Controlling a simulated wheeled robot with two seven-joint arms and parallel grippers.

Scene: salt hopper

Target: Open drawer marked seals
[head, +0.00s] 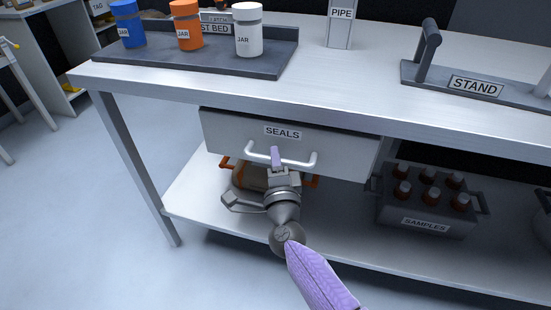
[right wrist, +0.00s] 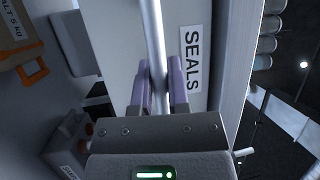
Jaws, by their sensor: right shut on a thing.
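The drawer marked SEALS (head: 235,131) hangs under the table top, and its front looks closed or nearly so; I cannot tell exactly. Its silver bar handle (head: 309,160) runs across the lower front. My right gripper (head: 276,158) is at the left-middle part of this handle. In the right wrist view the handle (right wrist: 152,35) passes between the purple fingers of the gripper (right wrist: 160,88), which are shut on it. The SEALS label (right wrist: 190,60) is beside the fingers there. My left gripper is not in view.
On the table top (head: 340,98) are a grey tray (head: 200,69) with several jars, a pipe holder (head: 341,22) and a stand (head: 450,82). On the lower shelf (head: 190,200), a SAMPLES crate (head: 425,224) stands right of the gripper; an orange-handled container is behind it.

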